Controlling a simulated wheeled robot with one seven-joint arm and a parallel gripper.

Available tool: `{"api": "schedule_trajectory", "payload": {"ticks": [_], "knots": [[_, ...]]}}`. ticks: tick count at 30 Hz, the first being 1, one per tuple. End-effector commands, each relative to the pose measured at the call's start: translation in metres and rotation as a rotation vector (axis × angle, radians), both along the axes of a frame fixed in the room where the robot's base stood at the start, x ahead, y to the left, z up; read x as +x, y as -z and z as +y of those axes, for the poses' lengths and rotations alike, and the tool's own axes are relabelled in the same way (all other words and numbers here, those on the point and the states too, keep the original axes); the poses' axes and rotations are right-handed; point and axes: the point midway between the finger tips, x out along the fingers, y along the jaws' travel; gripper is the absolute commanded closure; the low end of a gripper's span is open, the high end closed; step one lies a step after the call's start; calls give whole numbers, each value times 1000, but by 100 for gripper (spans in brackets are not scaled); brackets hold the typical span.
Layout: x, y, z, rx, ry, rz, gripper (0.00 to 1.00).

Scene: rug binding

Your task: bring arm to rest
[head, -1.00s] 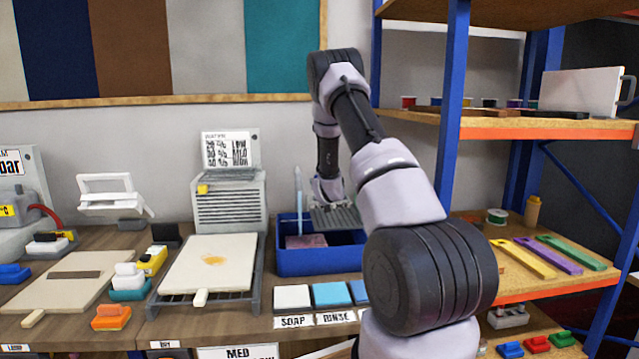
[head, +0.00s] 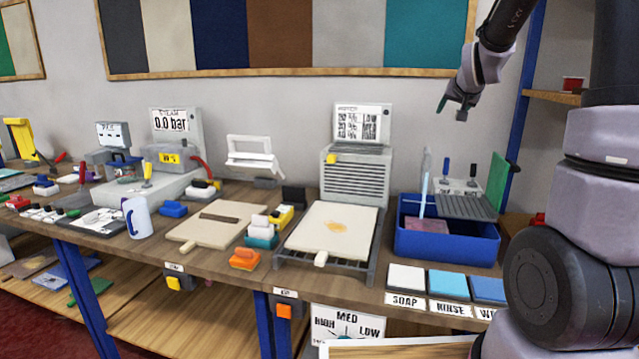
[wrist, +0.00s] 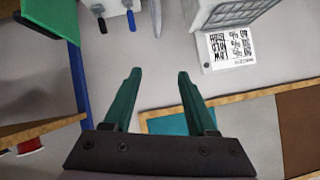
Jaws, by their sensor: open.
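My gripper (head: 457,108) is raised in the air at the upper right of the head view, in front of the wall and above the blue tub. In the wrist view its two green fingers (wrist: 156,98) stand apart with nothing between them. The wrist view looks at the wall upside down. My arm's upper links fill the right edge of the head view.
Below the gripper is a blue tub (head: 440,247) with a grey rack (head: 465,207) and a green panel (head: 497,182). A dryer with a sign (head: 361,123) stands left of it. A blue shelf post (head: 525,110) is close on the right. The air around the gripper looks clear.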

Motion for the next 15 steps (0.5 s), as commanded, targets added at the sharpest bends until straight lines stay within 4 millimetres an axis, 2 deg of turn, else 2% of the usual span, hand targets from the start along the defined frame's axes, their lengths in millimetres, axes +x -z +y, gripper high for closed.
{"api": "schedule_trajectory", "payload": {"ticks": [1,6,10,15], "knots": [[-26,-15,12,23,-14,18,43],[-112,-38,48,97,-66,119,43],[-182,-44,74,142,-112,197,43],[-267,-39,101,187,-164,293,43]]}}
